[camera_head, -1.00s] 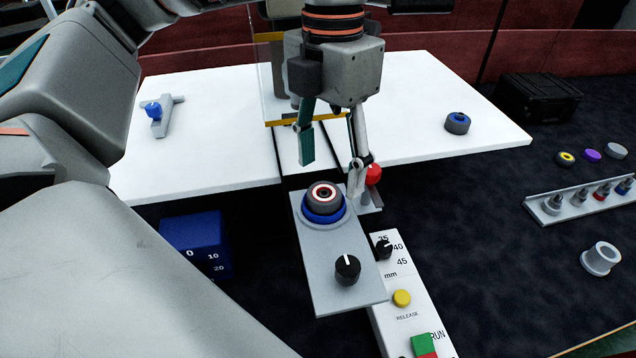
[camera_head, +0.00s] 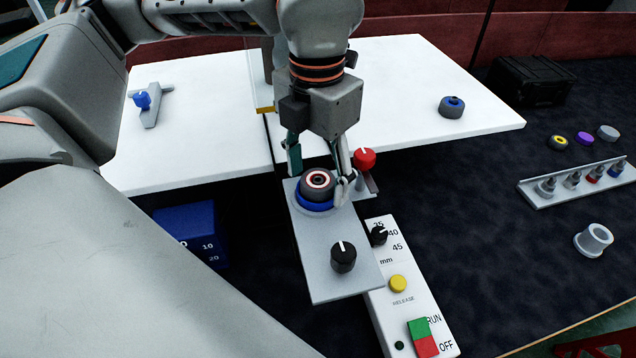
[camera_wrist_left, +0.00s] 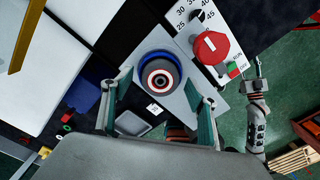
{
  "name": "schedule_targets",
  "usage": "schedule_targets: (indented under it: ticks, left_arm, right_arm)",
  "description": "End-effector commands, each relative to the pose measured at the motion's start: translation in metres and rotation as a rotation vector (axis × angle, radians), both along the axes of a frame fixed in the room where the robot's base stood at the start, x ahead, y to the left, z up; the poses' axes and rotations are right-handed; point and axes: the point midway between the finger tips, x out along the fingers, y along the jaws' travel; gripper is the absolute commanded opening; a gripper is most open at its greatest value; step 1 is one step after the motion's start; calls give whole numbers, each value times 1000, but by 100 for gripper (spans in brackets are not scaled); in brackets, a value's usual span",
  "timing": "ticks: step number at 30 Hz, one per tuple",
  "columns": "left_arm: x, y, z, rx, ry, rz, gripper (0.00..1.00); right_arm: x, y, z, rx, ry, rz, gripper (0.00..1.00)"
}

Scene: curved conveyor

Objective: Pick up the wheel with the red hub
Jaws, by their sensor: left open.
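The wheel with the red hub (camera_head: 318,184) is dark grey with a red and white ring at its centre. It sits on a blue ring (camera_head: 312,205) on a grey plate (camera_head: 328,274). My left gripper (camera_head: 318,180) is open, with one finger on each side of the wheel in the head view. In the left wrist view the wheel (camera_wrist_left: 160,75) lies just beyond and between the two open fingertips (camera_wrist_left: 158,88). I cannot tell whether the fingers touch it. My right gripper does not show clearly in the head view.
A red knob (camera_head: 364,159) stands close to the right finger. A black knob (camera_head: 343,257) is on the plate's front, beside a white control panel (camera_head: 413,310). A wheel with a blue hub (camera_head: 452,107) lies on the white table (camera_head: 420,75). A blue box (camera_head: 190,228) is at left.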

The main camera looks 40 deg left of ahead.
Motion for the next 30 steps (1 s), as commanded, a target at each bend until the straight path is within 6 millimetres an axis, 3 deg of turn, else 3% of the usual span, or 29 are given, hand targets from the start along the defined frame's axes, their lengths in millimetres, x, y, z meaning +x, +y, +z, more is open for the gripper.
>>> schedule_targets:
  ticks: [4,9,22,30]
  left_arm:
    - [0,0,0,0,0,0,56]
    - [0,0,0,0,0,0,17]
    - [1,0,5,0,-2,0,17]
    - [1,0,39,-1,-6,1,17]
  right_arm:
    - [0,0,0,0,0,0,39]
    - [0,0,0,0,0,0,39]
    - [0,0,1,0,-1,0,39]
    - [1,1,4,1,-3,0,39]
